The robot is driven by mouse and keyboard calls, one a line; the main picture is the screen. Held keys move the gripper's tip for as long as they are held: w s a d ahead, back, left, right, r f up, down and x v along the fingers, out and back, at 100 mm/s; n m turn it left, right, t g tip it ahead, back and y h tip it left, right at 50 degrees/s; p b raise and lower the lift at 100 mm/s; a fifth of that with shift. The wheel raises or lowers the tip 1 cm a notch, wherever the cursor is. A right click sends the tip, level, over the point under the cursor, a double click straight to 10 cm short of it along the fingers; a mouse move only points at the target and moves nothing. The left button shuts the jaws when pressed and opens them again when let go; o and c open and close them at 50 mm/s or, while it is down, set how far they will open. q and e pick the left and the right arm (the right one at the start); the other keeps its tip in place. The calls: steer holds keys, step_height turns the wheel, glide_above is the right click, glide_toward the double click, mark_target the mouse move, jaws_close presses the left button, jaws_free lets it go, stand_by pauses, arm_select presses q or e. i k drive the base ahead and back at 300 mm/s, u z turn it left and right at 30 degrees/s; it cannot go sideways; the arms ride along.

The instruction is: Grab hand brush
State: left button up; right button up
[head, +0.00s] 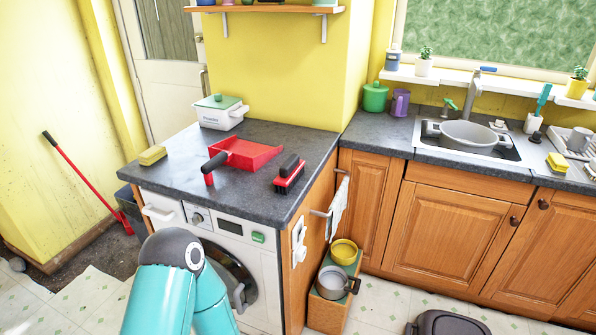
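The hand brush (289,175), red and black, lies on the dark grey worktop near its right front edge, above the washing machine. To its left lies a red dustpan (253,154) with a black and red handle; the two look apart. One of my arms, teal with a dark grey joint, rises at the bottom left in front of the washing machine. Neither of my grippers shows, and nothing is touching the brush.
A washing machine (235,250) stands below. Pots (333,282) sit on a low box at its right. The worktop's front strip is clear.

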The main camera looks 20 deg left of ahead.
mark_target(289, 173)
steer(key=i, duration=0.85)
steer(key=u, duration=0.05)
